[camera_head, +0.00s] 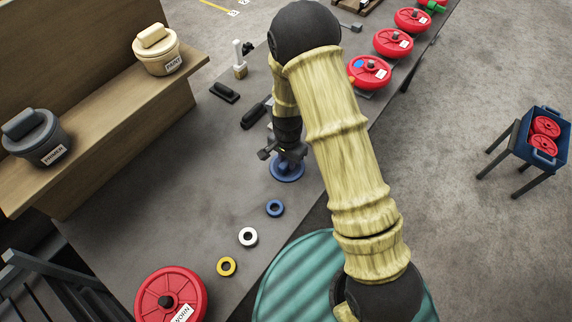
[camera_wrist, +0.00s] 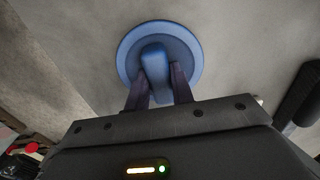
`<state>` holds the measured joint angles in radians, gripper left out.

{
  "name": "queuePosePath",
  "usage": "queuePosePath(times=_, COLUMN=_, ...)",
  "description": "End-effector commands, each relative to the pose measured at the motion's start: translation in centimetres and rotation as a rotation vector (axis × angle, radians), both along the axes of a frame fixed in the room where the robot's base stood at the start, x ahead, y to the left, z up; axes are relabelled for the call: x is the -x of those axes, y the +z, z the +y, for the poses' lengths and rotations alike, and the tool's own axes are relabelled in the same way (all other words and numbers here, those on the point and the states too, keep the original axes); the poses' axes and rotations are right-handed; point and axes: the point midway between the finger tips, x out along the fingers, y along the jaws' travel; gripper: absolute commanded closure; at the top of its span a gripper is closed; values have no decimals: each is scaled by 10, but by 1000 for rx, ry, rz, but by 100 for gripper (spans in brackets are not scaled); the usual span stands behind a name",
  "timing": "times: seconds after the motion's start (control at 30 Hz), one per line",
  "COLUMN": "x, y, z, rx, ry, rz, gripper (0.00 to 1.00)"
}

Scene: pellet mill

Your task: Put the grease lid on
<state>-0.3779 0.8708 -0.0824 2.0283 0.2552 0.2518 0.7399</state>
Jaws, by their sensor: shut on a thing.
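A round blue lid (camera_head: 287,168) with a raised bar handle shows under my gripper (camera_head: 289,153), and I take it to be the grease lid. In the wrist view my gripper (camera_wrist: 160,82) has a dark finger on each side of the handle of the blue lid (camera_wrist: 128,50) and is shut on it. The lid looks close to the grey bench, but I cannot tell whether it touches it. I see no pot labelled grease; my arm covers part of the bench.
A cream pot (camera_head: 158,55) and a dark grey pot (camera_head: 38,140), both lidded, stand on the wooden shelf (camera_head: 100,130) at left. Blue (camera_head: 275,208), white (camera_head: 248,237) and yellow (camera_head: 227,267) rings lie on the bench near a red wheel-like part (camera_head: 150,300). Dark tools lie behind.

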Motion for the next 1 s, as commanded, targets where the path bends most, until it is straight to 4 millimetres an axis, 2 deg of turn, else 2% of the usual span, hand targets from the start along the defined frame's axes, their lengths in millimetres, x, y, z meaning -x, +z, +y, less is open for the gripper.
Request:
queuePosePath(times=0.27, x=0, y=3, z=0, rx=0, ry=0, rz=0, gripper=100)
queuePosePath(times=1.0, x=0, y=39, z=0, rx=0, ry=0, rz=0, gripper=100)
